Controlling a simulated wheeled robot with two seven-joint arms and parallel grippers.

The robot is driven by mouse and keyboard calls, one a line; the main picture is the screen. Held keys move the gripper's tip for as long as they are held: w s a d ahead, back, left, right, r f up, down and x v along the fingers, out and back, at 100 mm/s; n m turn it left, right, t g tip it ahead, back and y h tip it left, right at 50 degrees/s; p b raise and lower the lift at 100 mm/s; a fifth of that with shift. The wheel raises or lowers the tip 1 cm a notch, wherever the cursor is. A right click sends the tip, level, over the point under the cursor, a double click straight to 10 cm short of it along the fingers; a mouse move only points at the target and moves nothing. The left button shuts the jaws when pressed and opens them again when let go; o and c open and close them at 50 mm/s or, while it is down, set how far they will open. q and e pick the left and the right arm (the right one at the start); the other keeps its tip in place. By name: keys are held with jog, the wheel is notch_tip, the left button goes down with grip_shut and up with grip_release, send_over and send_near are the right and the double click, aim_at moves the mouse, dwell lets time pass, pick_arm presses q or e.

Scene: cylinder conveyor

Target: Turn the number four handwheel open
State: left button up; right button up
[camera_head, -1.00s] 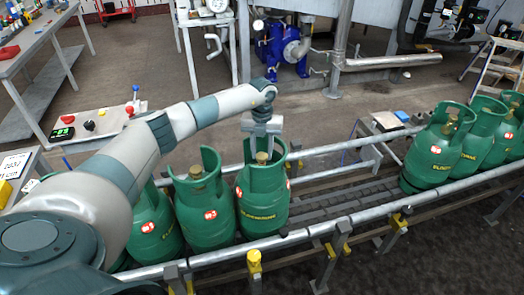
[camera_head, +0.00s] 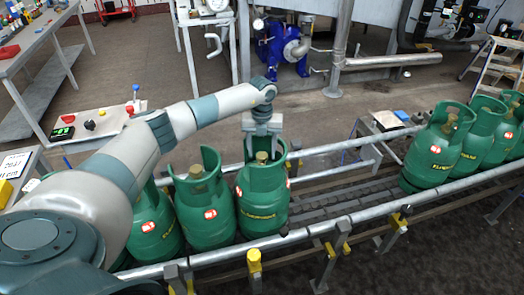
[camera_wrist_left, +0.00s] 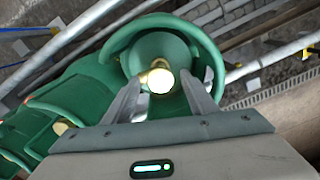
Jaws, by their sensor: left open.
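My left gripper (camera_head: 262,154) points down over the front cylinder (camera_head: 262,212) of the near group, within its green collar. Its fingers are open, one on each side of the brass valve (camera_head: 262,157). In the left wrist view, the valve with its round pale top (camera_wrist_left: 160,80) lies between the two fingertips; I cannot tell whether they touch it. The red number tag (camera_head: 239,192) on this cylinder is too small to read surely. A second green cylinder (camera_head: 207,222) with its own brass valve (camera_head: 197,171) stands just left. My right gripper is out of view.
The cylinders stand on a roller conveyor (camera_head: 340,204) between metal side rails (camera_head: 360,216). Another group of green cylinders (camera_head: 432,155) stands farther right, with bare rollers between. A control box (camera_head: 95,124) with buttons stands behind my left arm.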

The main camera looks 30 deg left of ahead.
pick_arm(q)
jog(key=shift+r, duration=0.1)
jog(key=shift+r, duration=0.6)
notch_tip(320, 180, up, 11)
jog(key=b, duration=0.3)
notch_tip(320, 180, up, 5)
send_over(262, 155)
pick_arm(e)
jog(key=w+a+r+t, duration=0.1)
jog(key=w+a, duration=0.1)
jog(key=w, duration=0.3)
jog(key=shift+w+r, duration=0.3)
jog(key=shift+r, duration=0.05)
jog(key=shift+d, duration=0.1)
